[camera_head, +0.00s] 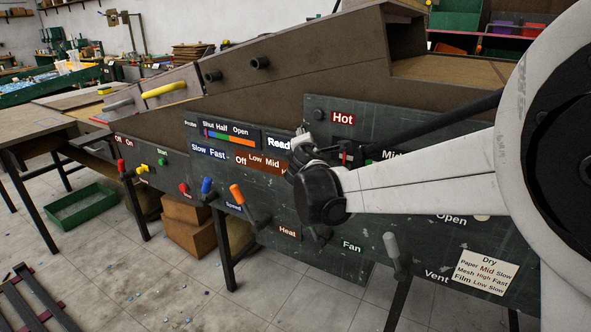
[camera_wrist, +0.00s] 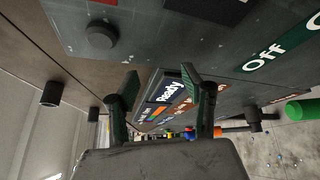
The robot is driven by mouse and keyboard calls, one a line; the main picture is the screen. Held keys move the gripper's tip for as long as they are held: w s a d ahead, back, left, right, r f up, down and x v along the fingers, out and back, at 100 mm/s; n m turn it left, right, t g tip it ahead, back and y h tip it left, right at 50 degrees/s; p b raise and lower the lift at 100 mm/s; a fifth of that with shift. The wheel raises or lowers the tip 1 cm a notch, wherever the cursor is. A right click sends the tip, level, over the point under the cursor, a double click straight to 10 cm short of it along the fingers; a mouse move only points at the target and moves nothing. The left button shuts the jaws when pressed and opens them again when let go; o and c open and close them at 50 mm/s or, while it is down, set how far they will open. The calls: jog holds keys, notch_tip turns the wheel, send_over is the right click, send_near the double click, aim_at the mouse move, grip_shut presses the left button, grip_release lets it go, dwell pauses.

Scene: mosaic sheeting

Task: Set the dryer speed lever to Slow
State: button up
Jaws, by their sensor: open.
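The dryer speed lever has a blue handle (camera_head: 207,186) on the dark control panel, near the word Speed. A blue sign (camera_head: 209,152) reading Slow and Fast is on the panel above it. I cannot tell which setting the lever is at. A small blue knob (camera_wrist: 190,133) also shows beyond the fingers in the wrist view. My gripper (camera_head: 302,148) is to the right of and above the blue lever, apart from it, in front of the Ready sign. In the wrist view my gripper (camera_wrist: 165,92) has its two fingers spread, with nothing held between them.
An orange heat lever (camera_head: 238,194) stands right of the blue one, and a red knob (camera_head: 184,188) left of it. A grey vent lever (camera_head: 391,245) is lower right. A settings card (camera_head: 486,268) lists speeds. Open floor lies in front of the panel at left.

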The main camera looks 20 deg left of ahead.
jog(key=s+a+f+n+y+b, duration=0.1)
jog(key=a+f+n+y+b, duration=0.1)
jog(key=a+f+n, duration=0.5)
jog(key=a+f+y+b, duration=0.1)
jog(key=a+f+b, duration=0.1)
jog(key=a+f, duration=0.65)
jog(key=n+g+y+b, duration=0.1)
jog(key=n+y+b, duration=0.2)
jog(key=n, duration=0.4)
send_near(207, 187)
jog(key=b+x, duration=0.3)
jog(key=x, duration=0.6)
jog(key=shift+w+a+f, duration=0.1)
jog(key=shift+w, duration=0.15)
jog(key=shift+x, duration=1.05)
grip_shut()
